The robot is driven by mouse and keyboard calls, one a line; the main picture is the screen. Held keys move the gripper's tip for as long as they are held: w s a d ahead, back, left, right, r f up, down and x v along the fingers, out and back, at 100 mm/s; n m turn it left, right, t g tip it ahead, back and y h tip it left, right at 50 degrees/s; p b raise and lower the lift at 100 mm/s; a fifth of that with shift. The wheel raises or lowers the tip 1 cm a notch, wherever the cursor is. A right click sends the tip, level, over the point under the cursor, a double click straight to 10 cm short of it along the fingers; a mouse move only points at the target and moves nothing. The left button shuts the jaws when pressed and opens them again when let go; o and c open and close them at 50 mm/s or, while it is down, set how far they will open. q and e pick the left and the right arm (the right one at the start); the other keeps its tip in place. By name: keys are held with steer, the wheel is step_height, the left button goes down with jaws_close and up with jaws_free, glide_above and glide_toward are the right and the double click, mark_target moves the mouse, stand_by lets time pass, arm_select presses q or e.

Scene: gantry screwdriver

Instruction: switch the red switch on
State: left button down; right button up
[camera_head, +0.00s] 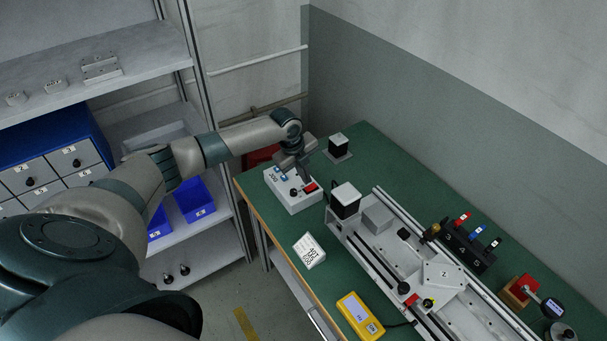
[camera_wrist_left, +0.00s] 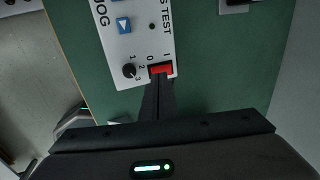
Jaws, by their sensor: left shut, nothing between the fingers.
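The red switch (camera_head: 311,187) sits on a white control box (camera_head: 290,204) at the far left corner of the green table. In the left wrist view the red switch (camera_wrist_left: 161,69) lies between the marks 0 and I, beside a black knob (camera_wrist_left: 129,71) on the white panel (camera_wrist_left: 138,45). My left gripper (camera_head: 304,178) is over the box, pointing down. In the left wrist view its closed fingertips (camera_wrist_left: 158,80) are at the near edge of the switch; I cannot tell whether they touch it. The fingers hold nothing. My right gripper is not in view.
A black block (camera_head: 338,146) stands behind the box on the green table (camera_head: 385,150). A metal rail fixture (camera_head: 440,290) lies to the right. Shelves with blue bins (camera_head: 195,201) stand left.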

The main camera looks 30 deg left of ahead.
arm_select(q)
steer(key=shift+s+r, duration=0.1)
steer(key=shift+r, duration=0.5)
steer(key=b+v, duration=0.3)
steer(key=v, duration=0.6)
steer(key=shift+s+r, duration=0.15)
steer(key=shift+s, duration=0.15)
steer(key=shift+a, duration=0.15)
steer(key=shift+b, duration=0.3)
